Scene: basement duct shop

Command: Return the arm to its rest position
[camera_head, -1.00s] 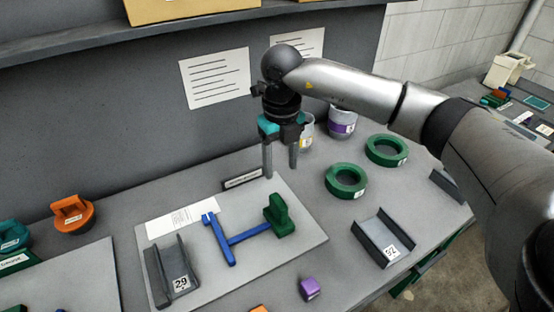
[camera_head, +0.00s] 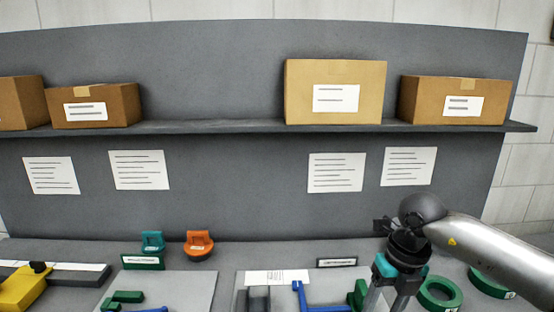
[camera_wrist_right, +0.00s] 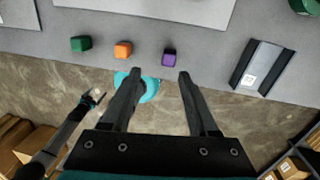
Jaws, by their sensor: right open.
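My right arm comes in from the right in the head view. Its gripper (camera_head: 388,303) points down at the lower right, with its fingertips near or past the picture's bottom edge. In the right wrist view the two fingers of this gripper (camera_wrist_right: 158,76) are spread apart with nothing between them. They show against the floor and the bench's front edge. A dark arm that looks like my left one comes in from the lower left there; its small gripper (camera_wrist_right: 92,98) is too small to read.
The wrist view shows green (camera_wrist_right: 81,44), orange (camera_wrist_right: 123,50) and purple (camera_wrist_right: 170,57) blocks along the bench front, and a grey channel (camera_wrist_right: 257,68) at right. In the head view, green rings (camera_head: 440,293) lie beside my gripper. A shelf (camera_head: 250,128) with cardboard boxes (camera_head: 335,92) spans the back.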

